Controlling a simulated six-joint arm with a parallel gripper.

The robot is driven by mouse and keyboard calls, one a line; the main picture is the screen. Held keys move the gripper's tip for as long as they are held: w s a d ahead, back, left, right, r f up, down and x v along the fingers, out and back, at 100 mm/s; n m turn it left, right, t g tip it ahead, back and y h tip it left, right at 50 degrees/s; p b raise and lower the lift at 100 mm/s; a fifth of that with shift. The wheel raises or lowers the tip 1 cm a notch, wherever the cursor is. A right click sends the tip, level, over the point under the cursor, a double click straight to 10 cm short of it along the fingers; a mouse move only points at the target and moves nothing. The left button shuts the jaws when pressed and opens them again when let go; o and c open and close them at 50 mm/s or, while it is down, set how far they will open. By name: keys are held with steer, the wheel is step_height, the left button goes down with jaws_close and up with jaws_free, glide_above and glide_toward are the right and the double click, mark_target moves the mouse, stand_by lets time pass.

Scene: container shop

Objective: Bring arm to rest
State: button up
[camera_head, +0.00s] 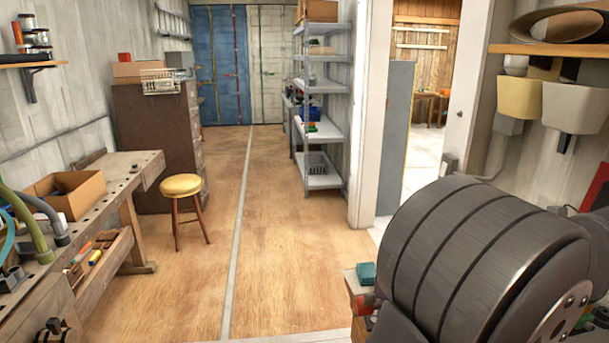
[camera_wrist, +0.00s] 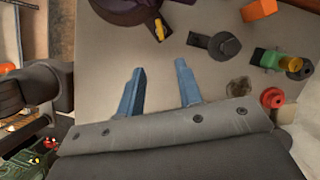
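My gripper (camera_wrist: 160,68) shows in the wrist view. Its two blue fingers stand apart with only bare pale surface between them, so it is open and empty. It is over a pale worktop (camera_wrist: 105,65) with several small objects beyond and to the right of the fingers. How high it is above the worktop I cannot tell. In the head view a large dark, ribbed part of my own arm (camera_head: 470,260) fills the lower right. My gripper is not visible there.
On the worktop are a dark lidded piece (camera_wrist: 222,45), an orange block (camera_wrist: 258,9), a green piece (camera_wrist: 268,60) and a red knob (camera_wrist: 271,97). In the head view a workbench (camera_head: 120,172), a yellow stool (camera_head: 181,185) and grey shelving (camera_head: 322,130) flank clear wooden floor (camera_head: 285,240).

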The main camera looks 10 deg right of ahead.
steer(key=x, duration=1.7)
